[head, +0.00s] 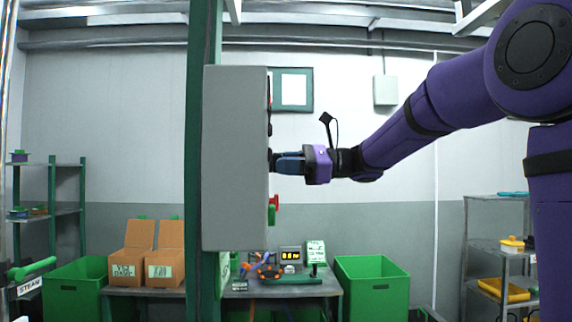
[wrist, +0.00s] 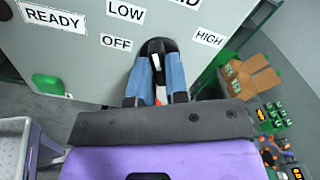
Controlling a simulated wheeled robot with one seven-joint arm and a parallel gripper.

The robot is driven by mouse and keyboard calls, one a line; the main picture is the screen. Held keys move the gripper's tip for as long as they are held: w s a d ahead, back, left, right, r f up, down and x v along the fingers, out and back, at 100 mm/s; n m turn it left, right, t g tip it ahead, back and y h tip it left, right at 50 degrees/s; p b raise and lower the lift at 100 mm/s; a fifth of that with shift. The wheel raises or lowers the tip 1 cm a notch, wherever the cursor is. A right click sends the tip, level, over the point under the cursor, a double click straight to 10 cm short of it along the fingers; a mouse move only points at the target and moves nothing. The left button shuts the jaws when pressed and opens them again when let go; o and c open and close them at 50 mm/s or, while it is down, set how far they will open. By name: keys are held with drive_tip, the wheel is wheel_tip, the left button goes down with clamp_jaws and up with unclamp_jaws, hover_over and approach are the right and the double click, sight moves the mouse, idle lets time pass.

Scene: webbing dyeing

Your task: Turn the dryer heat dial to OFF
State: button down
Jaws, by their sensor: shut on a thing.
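The dryer heat dial (wrist: 156,48) is a black knob on the grey panel face in the wrist view. My gripper (wrist: 156,72) is shut on it, with one blue finger on each side. A white mark shows between the fingers, but I cannot tell which label the dial points to. The OFF label (wrist: 116,43) is just left of the dial, LOW (wrist: 126,11) is above left, and HIGH (wrist: 209,38) is to the right. In the head view the grey control box (head: 235,160) is edge-on, and my gripper (head: 278,163) meets its right face.
A READY label (wrist: 54,16) and a green button (wrist: 50,86) are on the panel. A red and green control (head: 273,208) sticks out below my gripper. Cardboard boxes (head: 165,250) and a green bin (head: 371,285) stand behind. Open air surrounds my arm right of the box.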

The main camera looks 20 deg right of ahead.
drive_tip(key=n, duration=1.2)
drive_tip(key=shift+n, duration=0.3)
idle(0.4)
drive_tip(key=c, duration=1.1)
unclamp_jaws()
drive_tip(key=v, duration=1)
drive_tip(key=shift+s+d, duration=0.1)
drive_tip(key=shift+d, duration=0.3)
